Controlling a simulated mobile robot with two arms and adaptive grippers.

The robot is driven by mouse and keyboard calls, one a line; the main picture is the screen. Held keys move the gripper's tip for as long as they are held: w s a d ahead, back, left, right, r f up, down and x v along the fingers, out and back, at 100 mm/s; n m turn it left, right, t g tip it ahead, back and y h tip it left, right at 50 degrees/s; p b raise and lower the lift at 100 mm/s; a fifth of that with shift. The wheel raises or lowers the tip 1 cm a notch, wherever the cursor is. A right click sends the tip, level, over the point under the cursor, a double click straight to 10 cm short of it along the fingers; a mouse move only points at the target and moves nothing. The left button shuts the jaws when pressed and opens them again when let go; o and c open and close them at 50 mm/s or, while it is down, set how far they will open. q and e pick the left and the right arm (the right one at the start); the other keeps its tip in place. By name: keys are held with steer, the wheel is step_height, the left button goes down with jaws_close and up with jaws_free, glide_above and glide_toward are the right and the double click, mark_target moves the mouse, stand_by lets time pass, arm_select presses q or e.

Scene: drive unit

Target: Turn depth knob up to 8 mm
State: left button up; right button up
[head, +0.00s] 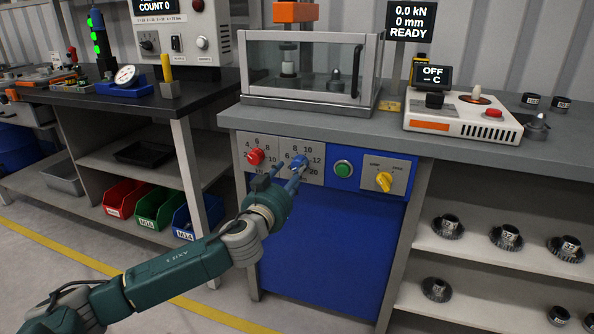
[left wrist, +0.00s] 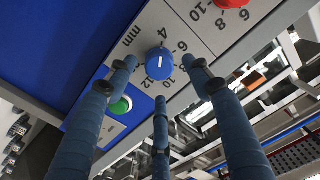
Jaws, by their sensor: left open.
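The blue depth knob (head: 299,161) sits on the grey dial plate marked in mm, on the front of the right bench. In the left wrist view the knob (left wrist: 159,64) shows a short white mark; which number it points to I cannot tell. My left gripper (head: 289,174) is open just in front of the knob. In the left wrist view its blue fingertips (left wrist: 160,68) stand on either side of the knob, with a third finger below; contact is not clear. The display (head: 409,22) reads 0.0 kN, 0 mm, READY. My right gripper is not in view.
A red knob (head: 256,156) is left of the blue knob. A green button (head: 343,168) and a yellow switch (head: 384,181) are to its right. A clear-walled press (head: 307,69) and a heater unit (head: 463,116) stand on the bench above.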

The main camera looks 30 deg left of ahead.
mark_target(299, 165)
arm_select(q)
steer(key=shift+x, duration=1.85)
steer(key=shift+c, duration=0.5)
steer(key=c, duration=1)
